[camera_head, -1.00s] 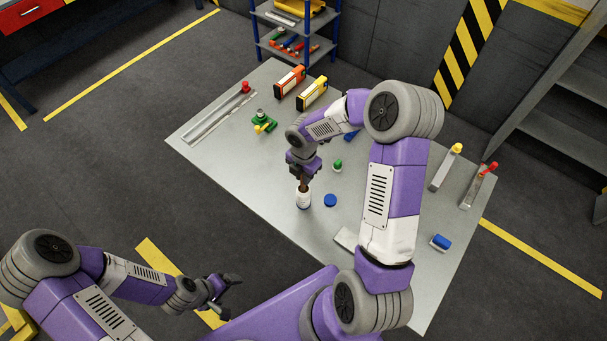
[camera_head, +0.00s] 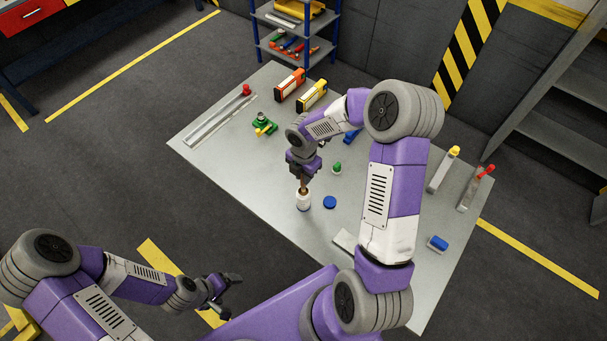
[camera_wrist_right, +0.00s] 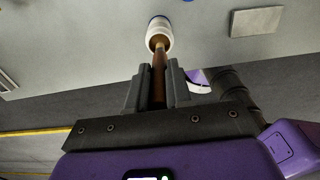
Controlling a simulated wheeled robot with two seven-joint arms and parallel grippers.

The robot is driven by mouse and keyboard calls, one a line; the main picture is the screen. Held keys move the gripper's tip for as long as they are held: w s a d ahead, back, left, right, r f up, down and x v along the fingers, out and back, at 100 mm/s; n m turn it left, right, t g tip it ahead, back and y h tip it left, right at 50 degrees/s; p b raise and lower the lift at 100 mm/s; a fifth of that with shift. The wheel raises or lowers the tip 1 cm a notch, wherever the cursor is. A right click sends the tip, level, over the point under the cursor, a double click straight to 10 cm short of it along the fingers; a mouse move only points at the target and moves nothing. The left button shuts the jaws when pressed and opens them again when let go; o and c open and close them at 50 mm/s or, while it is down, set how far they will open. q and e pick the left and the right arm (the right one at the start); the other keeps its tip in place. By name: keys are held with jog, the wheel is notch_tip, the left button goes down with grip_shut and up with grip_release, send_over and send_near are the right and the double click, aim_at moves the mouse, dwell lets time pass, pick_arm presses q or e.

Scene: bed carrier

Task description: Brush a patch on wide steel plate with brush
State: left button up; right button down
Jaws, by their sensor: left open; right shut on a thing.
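My right gripper (camera_head: 303,176) is shut on the brown handle of a brush (camera_wrist_right: 158,72). The brush points down into a white jar (camera_head: 303,201) on the table; its bristle end is hidden in the jar. The jar also shows at the top of the right wrist view (camera_wrist_right: 159,33). A flat, wide steel plate (camera_head: 346,240) lies on the table, partly hidden behind my right arm; it also shows in the right wrist view (camera_wrist_right: 257,22). My left gripper (camera_head: 229,286) is open and empty, off the table's near left side.
The grey table (camera_head: 250,195) also holds a blue round lid (camera_head: 330,202), a green-topped item (camera_head: 337,168), a green clamp (camera_head: 263,126), orange and yellow boxes (camera_head: 312,96), long metal strips (camera_head: 215,120) and a blue block (camera_head: 438,243).

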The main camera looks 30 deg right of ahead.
jog(key=shift+r+p, duration=1.85)
jog(key=shift+r, duration=0.5)
jog(key=shift+f, duration=0.1)
